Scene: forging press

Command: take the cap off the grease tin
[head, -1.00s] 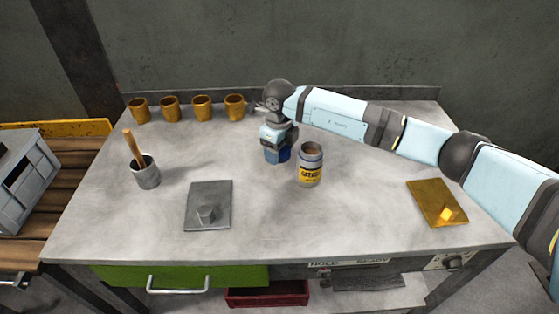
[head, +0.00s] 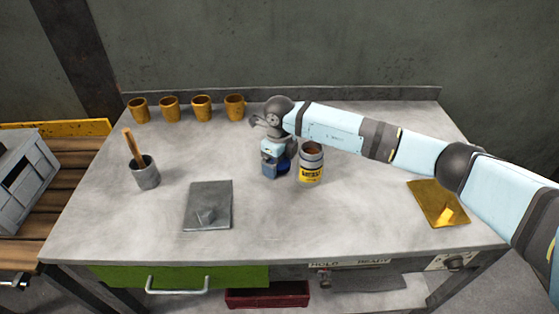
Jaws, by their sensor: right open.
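The grease tin (head: 311,175) is a grey can with a yellow label, standing upright right of the middle of the bench. Its top shows brown inside, with no cap on it. A round blue thing (head: 284,168), which looks like the cap, is low beside the tin's left side, partly hidden by my right gripper. My right gripper (head: 273,171) points down just left of the tin, open, close to the blue thing. I cannot tell whether it touches it. My left gripper is out of view.
Several brass-coloured cups (head: 201,107) stand along the back left. A grey pot (head: 146,175) with a wooden-handled tool is at the left. A grey plate (head: 208,206) lies front left, a yellow plate (head: 438,204) at the right. The front middle of the bench is clear.

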